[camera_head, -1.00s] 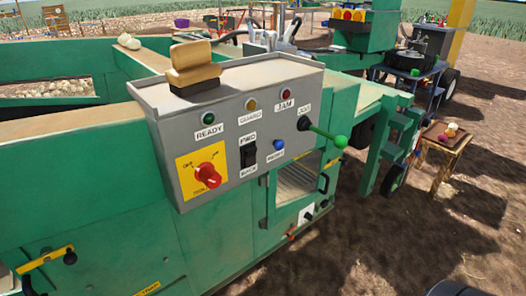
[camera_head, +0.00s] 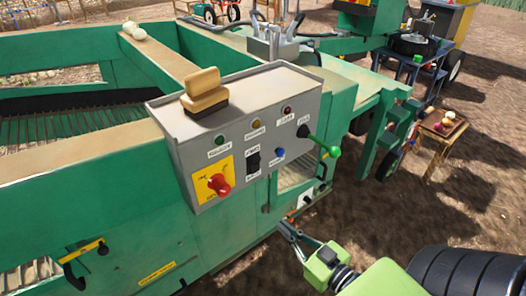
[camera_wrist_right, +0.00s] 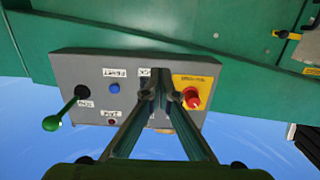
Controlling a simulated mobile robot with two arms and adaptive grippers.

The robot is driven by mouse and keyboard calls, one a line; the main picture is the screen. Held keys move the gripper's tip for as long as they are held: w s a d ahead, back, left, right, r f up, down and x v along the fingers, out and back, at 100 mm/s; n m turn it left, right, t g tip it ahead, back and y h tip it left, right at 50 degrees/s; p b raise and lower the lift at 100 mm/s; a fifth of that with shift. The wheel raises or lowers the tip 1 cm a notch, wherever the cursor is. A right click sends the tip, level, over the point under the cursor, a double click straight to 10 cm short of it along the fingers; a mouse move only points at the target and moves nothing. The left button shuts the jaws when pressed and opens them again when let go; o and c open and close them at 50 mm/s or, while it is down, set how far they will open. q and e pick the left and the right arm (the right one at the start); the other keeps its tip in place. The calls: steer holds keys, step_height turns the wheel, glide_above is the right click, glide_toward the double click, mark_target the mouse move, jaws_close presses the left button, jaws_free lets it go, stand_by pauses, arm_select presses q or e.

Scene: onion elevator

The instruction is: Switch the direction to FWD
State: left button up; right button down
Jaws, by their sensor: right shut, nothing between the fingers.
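The black FWD/BACK rocker switch (camera_head: 253,161) is on the front of the grey control panel (camera_head: 205,150), between its two white labels. Which way it is tipped is too small to tell. My right gripper (camera_head: 287,228) is in front of the panel, below and right of the switch in the head view, shut and empty, apart from the panel there. In the right wrist view the panel (camera_wrist_right: 80,72) appears upside down, and my shut fingertips (camera_wrist_right: 158,84) cover most of the switch; contact cannot be told. My left gripper is not in view.
A red rotary knob (camera_head: 219,184) on a yellow plate is left of the switch. A blue button (camera_head: 280,153) and a green-knobbed lever (camera_head: 332,150) are right of it. A tan-and-black brush-like object (camera_head: 204,92) lies on top of the panel.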

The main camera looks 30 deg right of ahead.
mark_target(256, 163)
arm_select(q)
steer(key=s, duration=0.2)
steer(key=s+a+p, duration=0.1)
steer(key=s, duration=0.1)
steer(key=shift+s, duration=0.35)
arm_select(e)
step_height(256, 163, up, 9)
steer(key=s+d+t, duration=0.1)
steer(key=d+t, duration=0.1)
steer(key=shift+t, duration=0.4)
arm_select(q)
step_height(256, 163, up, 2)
steer(key=shift+p, duration=1)
arm_select(e)
steer(key=w, duration=0.4)
steer(key=w+r, duration=0.1)
steer(key=w, duration=0.4)
steer(key=w+a+r, duration=0.1)
steer(key=w, duration=0.3)
steer(key=shift+w, duration=0.35)
